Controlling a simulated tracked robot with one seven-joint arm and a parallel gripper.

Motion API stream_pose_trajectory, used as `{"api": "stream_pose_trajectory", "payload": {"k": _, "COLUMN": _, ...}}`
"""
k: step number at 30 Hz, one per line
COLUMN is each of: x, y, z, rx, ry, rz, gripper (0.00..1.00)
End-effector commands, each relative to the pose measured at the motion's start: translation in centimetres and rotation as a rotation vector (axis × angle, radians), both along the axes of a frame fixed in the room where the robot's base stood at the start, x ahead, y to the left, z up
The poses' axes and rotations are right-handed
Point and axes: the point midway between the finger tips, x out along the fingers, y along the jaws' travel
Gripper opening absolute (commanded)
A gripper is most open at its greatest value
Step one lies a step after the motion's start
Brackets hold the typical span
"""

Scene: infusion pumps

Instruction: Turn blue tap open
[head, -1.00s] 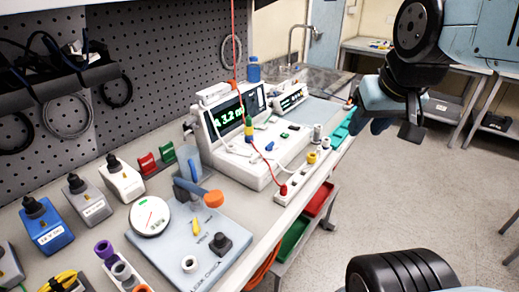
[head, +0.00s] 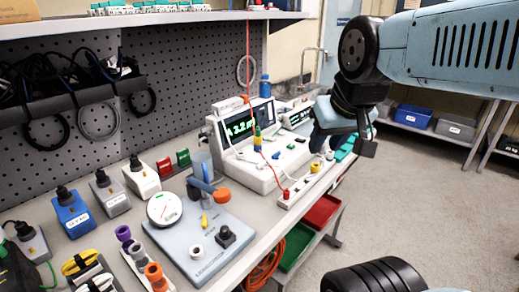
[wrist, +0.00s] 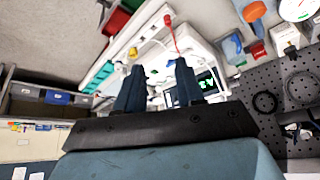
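The blue tap (head: 203,186) stands on the pale grey leak-check plate (head: 190,248) on the bench. Its blue lever slants across the top of the upright and has an orange end (head: 222,195), which also shows at the top of the wrist view (wrist: 254,11). My gripper (head: 322,146) is to the right of and beyond the tap, above the bench's right edge, and touches nothing that I can see. In the wrist view its two dark blue fingers (wrist: 160,82) are apart with nothing between them.
A pump unit with a green display (head: 241,127) stands behind the tap. A red cord (head: 248,60) hangs down to it. Open floor lies right of the bench.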

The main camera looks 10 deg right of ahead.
Motion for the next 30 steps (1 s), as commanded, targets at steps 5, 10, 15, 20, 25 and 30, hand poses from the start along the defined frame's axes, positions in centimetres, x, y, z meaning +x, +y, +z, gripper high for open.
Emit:
{"api": "stream_pose_trajectory", "payload": {"k": 5, "x": 0.0, "y": 0.0, "z": 0.0, "rx": 0.000, "ry": 0.000, "rz": 0.000, "gripper": 0.37}}
{"api": "stream_pose_trajectory", "payload": {"k": 10, "x": 0.0, "y": 0.0, "z": 0.0, "rx": 0.000, "ry": 0.000, "rz": -0.001, "gripper": 0.37}}
{"api": "stream_pose_trajectory", "payload": {"k": 15, "x": 1.2, "y": -0.1, "z": 0.5, "rx": 0.029, "ry": 0.023, "rz": -0.030, "gripper": 0.37}}
{"api": "stream_pose_trajectory", "payload": {"k": 20, "x": 4.3, "y": -0.3, "z": 1.2, "rx": 0.097, "ry": 0.085, "rz": -0.115, "gripper": 0.37}}
{"api": "stream_pose_trajectory", "payload": {"k": 25, "x": 8.7, "y": -0.6, "z": 1.6, "rx": 0.171, "ry": 0.168, "rz": -0.246, "gripper": 0.37}}
{"api": "stream_pose_trajectory", "payload": {"k": 30, "x": 13.3, "y": -0.8, "z": 1.3, "rx": 0.222, "ry": 0.248, "rz": -0.385, "gripper": 0.37}}
